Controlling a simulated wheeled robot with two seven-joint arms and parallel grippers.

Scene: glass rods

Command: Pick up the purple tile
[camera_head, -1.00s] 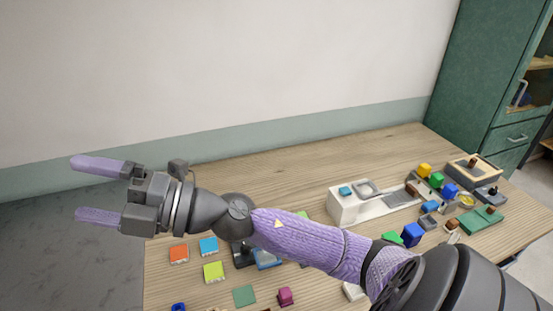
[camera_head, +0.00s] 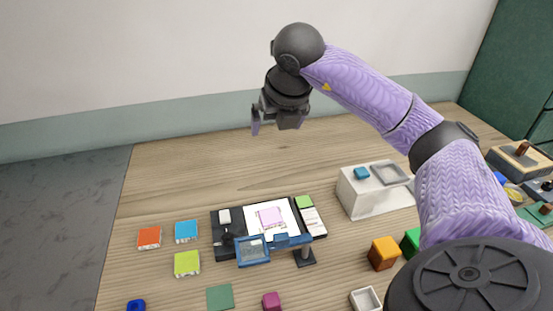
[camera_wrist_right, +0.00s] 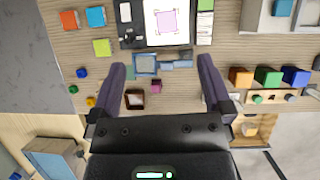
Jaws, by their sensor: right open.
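The tile, a pale pinkish-purple square (camera_head: 270,217), lies flat on a white sheet on a black board in the middle of the table. It also shows at the top of the right wrist view (camera_wrist_right: 166,21), beyond the fingertips. My right gripper (camera_head: 272,126) points down over the back of the table, up and behind the tile in the head view. In the right wrist view my right gripper (camera_wrist_right: 161,66) has its purple fingers wide apart with nothing held between them. My left gripper is not in view.
A blue-framed lens (camera_head: 252,251) stands at the board's front edge. Orange (camera_head: 149,238), blue (camera_head: 186,231) and lime (camera_head: 187,264) tiles lie left. A magenta cube (camera_head: 271,301) is in front. A white box (camera_head: 370,200) stands right. Bare wood lies behind the board.

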